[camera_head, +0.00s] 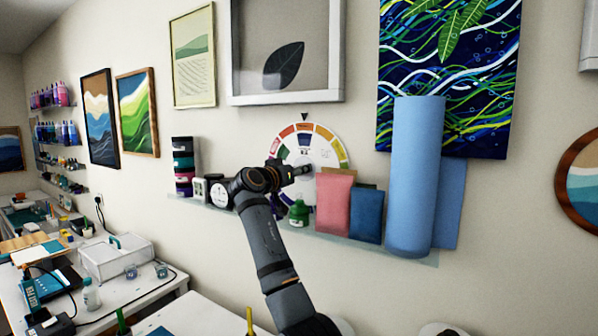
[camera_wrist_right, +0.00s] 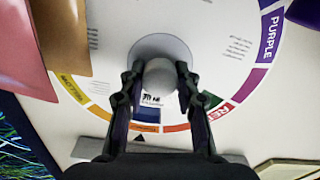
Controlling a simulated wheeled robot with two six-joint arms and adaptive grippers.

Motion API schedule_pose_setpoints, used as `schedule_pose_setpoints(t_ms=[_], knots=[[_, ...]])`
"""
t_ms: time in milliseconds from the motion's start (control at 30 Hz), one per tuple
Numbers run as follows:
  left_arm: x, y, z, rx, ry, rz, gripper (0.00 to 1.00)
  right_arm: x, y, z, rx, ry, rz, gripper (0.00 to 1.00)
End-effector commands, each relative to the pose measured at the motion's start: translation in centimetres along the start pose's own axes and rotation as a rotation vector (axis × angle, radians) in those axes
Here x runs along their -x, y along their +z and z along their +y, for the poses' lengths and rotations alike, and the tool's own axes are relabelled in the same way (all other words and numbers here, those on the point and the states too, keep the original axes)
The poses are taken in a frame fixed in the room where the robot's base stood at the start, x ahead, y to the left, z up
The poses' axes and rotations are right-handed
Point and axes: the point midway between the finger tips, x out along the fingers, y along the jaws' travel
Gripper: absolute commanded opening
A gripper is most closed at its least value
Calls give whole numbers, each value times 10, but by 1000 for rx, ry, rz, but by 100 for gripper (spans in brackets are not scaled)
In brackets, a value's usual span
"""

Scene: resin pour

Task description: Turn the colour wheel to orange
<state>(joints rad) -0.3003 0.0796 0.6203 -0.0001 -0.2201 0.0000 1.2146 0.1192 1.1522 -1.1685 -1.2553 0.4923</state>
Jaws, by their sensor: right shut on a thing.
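The colour wheel (camera_head: 331,150) is a white disc with a coloured rim, mounted on the wall. A dark triangular pointer (camera_head: 304,116) sits just above its top edge. In the right wrist view the wheel (camera_wrist_right: 215,62) appears upside down, and the pointer (camera_wrist_right: 146,141) lies beside an orange rim segment. RED and PURPLE labels show to the right, yellow to the left. My right gripper (camera_head: 303,170) is at the wheel's centre. In the wrist view its fingers (camera_wrist_right: 160,72) are shut on the round pale knob (camera_wrist_right: 160,82), one on each side. My left gripper is out of view.
A framed leaf picture (camera_head: 340,65) hangs above.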

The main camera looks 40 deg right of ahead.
Motion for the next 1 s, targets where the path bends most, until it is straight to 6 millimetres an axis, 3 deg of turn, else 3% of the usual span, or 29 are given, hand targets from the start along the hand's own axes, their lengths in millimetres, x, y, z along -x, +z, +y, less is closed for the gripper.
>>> schedule_pose_setpoints(t_ms=[267,300,467,800,1000], knots=[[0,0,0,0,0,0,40,0,-2,0,-2,-1,4,0],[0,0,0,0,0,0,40,0,-2,0,-2,-1,4,35],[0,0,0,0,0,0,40,0,-1,0,-2,0,3,56],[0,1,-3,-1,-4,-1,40,4,0,0,-2,-1,2,56],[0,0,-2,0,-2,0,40,42,0,-2,-5,-5,2,56]])
